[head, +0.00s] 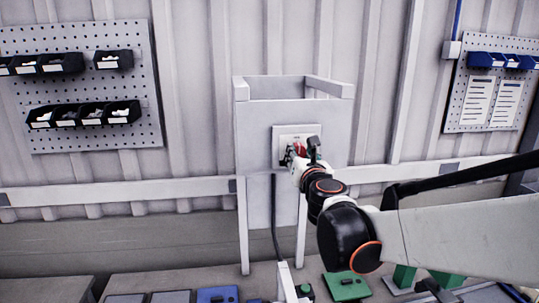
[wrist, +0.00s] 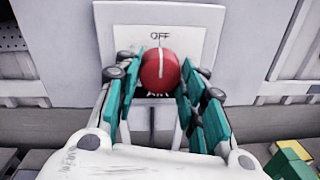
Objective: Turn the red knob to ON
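The red knob (wrist: 160,70) sits on a white panel (wrist: 207,20) in the wrist view. Its white line stands upright and points to the "OFF" label (wrist: 159,36) above. A label below the knob is partly covered by it. My gripper (wrist: 163,74) has its teal-padded fingers on either side of the knob, spread apart, with the knob between their tips. Whether the pads touch the knob I cannot tell. In the head view the knob (head: 300,149) shows as a small patch of red, mostly hidden by my gripper (head: 302,153).
The panel is mounted on a grey stand (head: 258,128) against the wall. A dark cable (head: 276,220) hangs below it. Pegboards with bins (head: 93,86) hang on both sides. Green and blue items (head: 217,295) lie on the bench below.

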